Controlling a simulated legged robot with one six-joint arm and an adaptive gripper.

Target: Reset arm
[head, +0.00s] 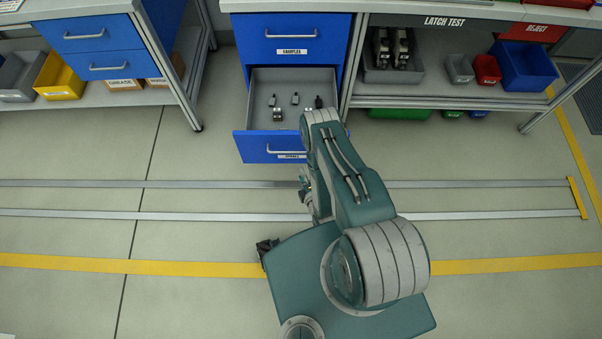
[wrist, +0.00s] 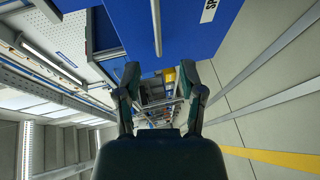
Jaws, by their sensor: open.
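My arm is folded over my body in the head view, with its elbow toward the blue drawer unit. My gripper (wrist: 160,88) shows in the wrist view with its two dark fingers spread apart and nothing between them. In the head view the gripper is mostly hidden beside the arm link. The wrist view is turned on its side. A blue drawer front (wrist: 178,25) fills its top, close beyond the fingers.
The lower drawer (head: 252,146) stands open, with several small parts inside. Benches with bins stand on both sides, including a yellow bin (head: 62,76) and a blue bin (head: 526,68). Metal rails (head: 80,184) and a yellow line (head: 130,265) cross open floor.

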